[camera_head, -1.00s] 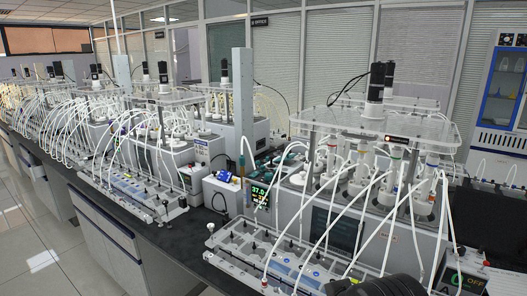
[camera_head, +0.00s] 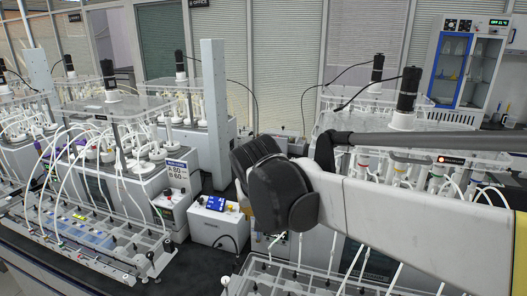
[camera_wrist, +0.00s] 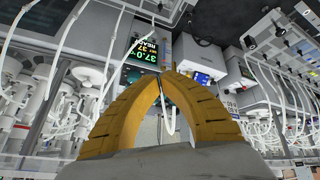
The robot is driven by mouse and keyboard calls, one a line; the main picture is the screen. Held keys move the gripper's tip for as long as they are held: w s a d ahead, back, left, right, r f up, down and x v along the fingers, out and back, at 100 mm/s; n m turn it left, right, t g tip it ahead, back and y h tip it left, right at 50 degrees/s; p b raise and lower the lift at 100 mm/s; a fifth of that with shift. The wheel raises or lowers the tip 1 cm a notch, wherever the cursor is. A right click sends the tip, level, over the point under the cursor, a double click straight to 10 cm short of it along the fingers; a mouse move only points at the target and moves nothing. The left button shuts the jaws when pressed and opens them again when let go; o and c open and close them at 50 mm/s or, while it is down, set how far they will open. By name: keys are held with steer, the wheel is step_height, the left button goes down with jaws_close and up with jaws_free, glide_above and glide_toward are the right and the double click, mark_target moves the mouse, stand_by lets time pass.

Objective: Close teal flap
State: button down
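My gripper (camera_wrist: 159,74) shows in the wrist view as two yellow fingers curving together. Their tips meet, and nothing is clearly held between them. In the head view my arm reaches in from the right, and its dark joint covers the middle; the gripper cannot be made out there. No teal flap is clearly visible. In the wrist view a small teal part (camera_wrist: 130,75) shows beside the left finger, just below a lit display (camera_wrist: 146,50). The finger hides some of it, and I cannot tell whether it is the flap.
Reactor units with clear top plates (camera_head: 110,108) and many loose white tubes stand on both sides. A white tube (camera_wrist: 166,112) hangs behind my fingers. A tall grey column (camera_head: 214,110) rises behind.

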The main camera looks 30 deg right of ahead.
steer(key=w+d+r+m+g+h+p, duration=0.1)
steer(key=w+d+r+m+h+p, duration=0.3)
steer(key=w+d, duration=0.55)
steer(key=w+d+r+m+g+h+p, duration=0.1)
steer(key=w+d+r+p, duration=0.2)
steer(key=w+d+p, duration=0.6)
steer(key=b+x, duration=0.1)
steer(key=x, duration=0.3)
steer(key=a+b+x, duration=0.1)
steer(key=x, duration=0.3)
steer(key=f+b+x, duration=0.1)
steer(key=x, duration=0.4)
steer(key=shift+w+a+b, duration=0.25)
steer(key=shift+w+b, duration=0.05)
steer(key=shift+b, duration=0.05)
steer(key=shift+s+d+f, duration=0.1)
steer(key=shift+s+f, duration=0.05)
steer(key=shift+f, duration=0.35)
